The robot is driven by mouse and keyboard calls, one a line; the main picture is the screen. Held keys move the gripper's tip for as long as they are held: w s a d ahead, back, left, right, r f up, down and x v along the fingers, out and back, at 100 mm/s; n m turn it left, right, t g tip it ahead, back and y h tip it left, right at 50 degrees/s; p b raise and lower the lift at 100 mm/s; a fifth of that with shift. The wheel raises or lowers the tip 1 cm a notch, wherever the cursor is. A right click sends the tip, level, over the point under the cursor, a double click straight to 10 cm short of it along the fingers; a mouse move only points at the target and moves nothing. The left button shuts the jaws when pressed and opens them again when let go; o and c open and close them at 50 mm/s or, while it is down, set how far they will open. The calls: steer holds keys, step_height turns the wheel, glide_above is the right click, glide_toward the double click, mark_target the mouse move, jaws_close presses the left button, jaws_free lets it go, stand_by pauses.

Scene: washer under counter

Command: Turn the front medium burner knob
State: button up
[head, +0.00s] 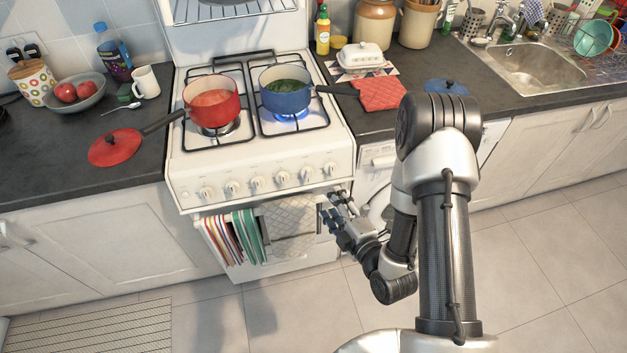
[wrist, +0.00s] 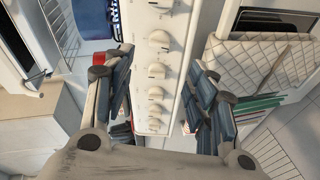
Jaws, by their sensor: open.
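The white stove (head: 262,165) has a row of several pale knobs along its sloped front panel. The rightmost knob (head: 330,169) is closest to my gripper (head: 332,207), which is just below and in front of the panel's right end. In the wrist view the knob row runs top to bottom between the spread fingers of my gripper (wrist: 162,65). One knob (wrist: 155,71) sits near the middle of the gap. The jaws are open and empty, and I see no finger touching a knob. I cannot tell which knob belongs to the front medium burner.
A red pot (head: 212,102) and a blue pot (head: 285,92) stand on the burners; blue flame shows under the blue one. Striped towels (head: 240,238) and a quilted cloth (head: 290,220) hang on the oven front. A red lid (head: 114,147) lies on the left counter.

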mark_target(310, 176)
steer(key=b+x, duration=0.2)
steer(key=x, duration=1)
steer(key=shift+w+a, duration=0.1)
steer(key=shift+w, duration=0.1)
steer(key=shift+c, duration=0.6)
steer(key=c, duration=0.9)
